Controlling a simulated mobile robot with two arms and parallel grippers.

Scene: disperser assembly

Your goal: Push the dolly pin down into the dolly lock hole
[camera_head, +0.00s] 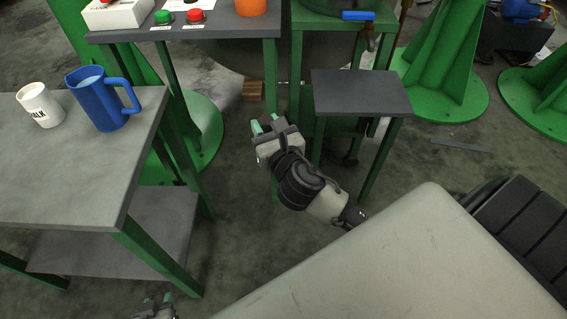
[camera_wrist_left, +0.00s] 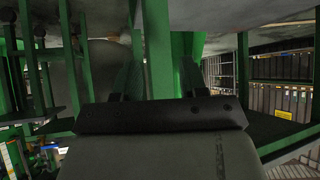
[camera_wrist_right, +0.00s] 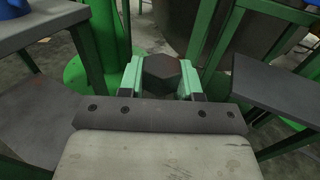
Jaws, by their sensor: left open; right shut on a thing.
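My right gripper (camera_head: 264,127) hangs low over the floor, left of the small grey-topped stand in the head view. In the right wrist view (camera_wrist_right: 161,78) its pale green fingers are shut on a dark hexagonal piece. This piece looks like the head of the dolly pin (camera_wrist_right: 161,70); its lower part is hidden. I cannot make out the dolly lock hole in any view. My left gripper (camera_head: 156,301) is at the bottom edge of the head view. In the left wrist view (camera_wrist_left: 159,80) its fingers are apart, with a green post behind the gap.
A grey table (camera_head: 60,165) at left bears a blue jug (camera_head: 100,100) and a white mug (camera_head: 39,105). A bench (camera_head: 225,24) with red and green buttons stands behind. The small stand (camera_head: 360,92) is right of my right gripper. Green legs and bases surround the open floor.

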